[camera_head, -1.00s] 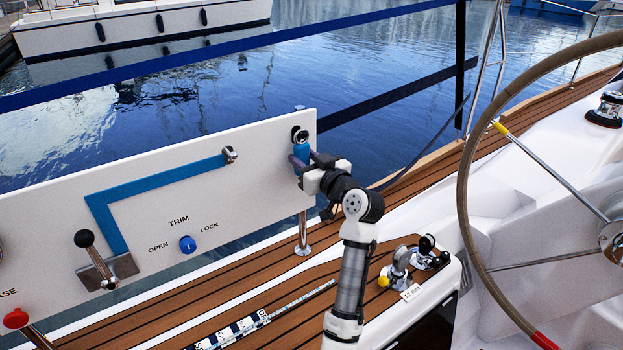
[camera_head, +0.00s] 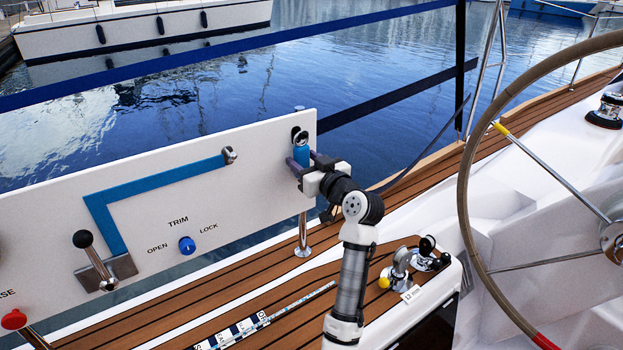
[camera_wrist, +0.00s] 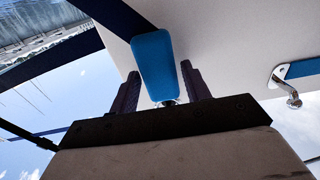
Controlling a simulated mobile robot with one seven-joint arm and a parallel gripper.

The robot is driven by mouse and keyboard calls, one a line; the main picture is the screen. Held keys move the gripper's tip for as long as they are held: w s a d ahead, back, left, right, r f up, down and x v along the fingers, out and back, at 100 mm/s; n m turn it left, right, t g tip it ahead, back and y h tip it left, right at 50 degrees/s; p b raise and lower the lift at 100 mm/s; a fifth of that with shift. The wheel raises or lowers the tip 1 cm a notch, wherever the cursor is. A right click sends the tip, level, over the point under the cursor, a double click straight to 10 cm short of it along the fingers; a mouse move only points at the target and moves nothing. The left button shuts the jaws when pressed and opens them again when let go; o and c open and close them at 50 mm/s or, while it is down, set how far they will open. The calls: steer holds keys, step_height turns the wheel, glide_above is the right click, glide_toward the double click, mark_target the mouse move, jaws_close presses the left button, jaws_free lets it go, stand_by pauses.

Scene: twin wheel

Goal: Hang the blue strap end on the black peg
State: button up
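A short blue strap end (camera_head: 301,154) hangs near the top right corner of the white panel, just below a small dark round peg-like fitting (camera_head: 299,133) with a bright metal part. I cannot tell whether the strap end is looped on it. My gripper (camera_head: 306,168) is at the panel's right end, one finger on each side of the strap end. In the wrist view the blue strap end (camera_wrist: 155,65) stands between the two fingers, with narrow gaps beside it. A metal bit shows at its near end. The fingers look open around it.
The white panel (camera_head: 60,215) carries a blue L-shaped strip, a metal pin (camera_head: 229,154), a lever (camera_head: 90,256), a blue knob (camera_head: 187,245) and a red knob (camera_head: 14,319). The steering wheel (camera_head: 470,180) stands at right. Dark blue straps (camera_head: 400,97) cross behind.

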steer(key=shift+o, duration=1.2)
